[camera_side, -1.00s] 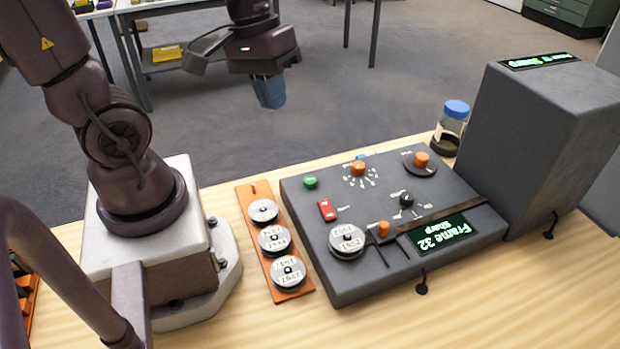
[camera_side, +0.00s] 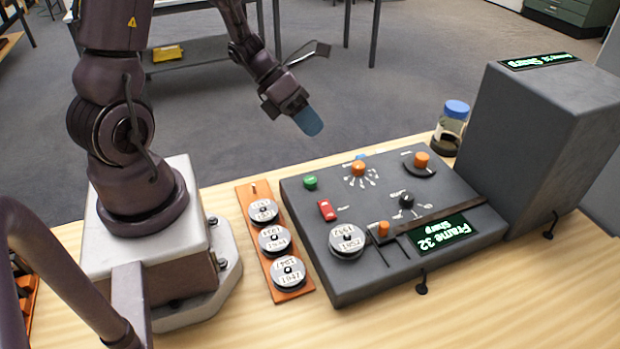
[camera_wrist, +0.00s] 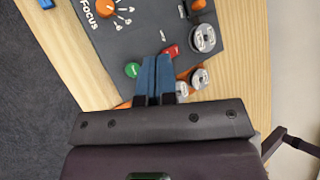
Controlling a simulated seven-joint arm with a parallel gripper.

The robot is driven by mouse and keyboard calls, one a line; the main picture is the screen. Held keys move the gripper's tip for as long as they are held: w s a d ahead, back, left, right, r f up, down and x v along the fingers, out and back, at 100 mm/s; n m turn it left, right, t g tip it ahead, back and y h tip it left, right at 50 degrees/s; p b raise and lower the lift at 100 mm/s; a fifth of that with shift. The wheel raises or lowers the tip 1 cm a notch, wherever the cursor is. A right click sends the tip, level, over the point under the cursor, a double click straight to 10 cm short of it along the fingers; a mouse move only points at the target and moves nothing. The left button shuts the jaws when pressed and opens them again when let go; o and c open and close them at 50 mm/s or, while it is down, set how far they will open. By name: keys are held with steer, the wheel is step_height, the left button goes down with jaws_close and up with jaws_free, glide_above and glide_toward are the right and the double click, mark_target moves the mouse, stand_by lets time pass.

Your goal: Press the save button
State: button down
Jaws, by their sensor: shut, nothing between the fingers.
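The dark grey control panel (camera_side: 310,245) lies on the wooden table. I cannot read which one is marked save. The green button also shows in the wrist view (camera_wrist: 132,69), just left of my fingertips (camera_wrist: 157,62), with the red switch (camera_wrist: 171,51) to their right. My gripper (camera_side: 308,122) has blue fingers, is shut and empty, and hangs tilted above and behind the panel's back edge, apart from the panel.
Orange knobs (camera_side: 358,168) and a black knob (camera_side: 406,199) stand on the panel beside a lit display (camera_side: 440,232). A metal reel (camera_side: 346,240) sits at its left. An orange rack (camera_side: 290,295) holds reels. A jar (camera_side: 453,125) and tall grey box (camera_side: 540,140) stand right.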

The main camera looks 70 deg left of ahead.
mark_target(310, 177)
steer(key=shift+f, duration=4.4)
steer(key=shift+f, duration=0.4)
steer(key=shift+f, duration=0.45)
steer(key=shift+r, duration=0.9)
steer(key=shift+r, duration=2.5)
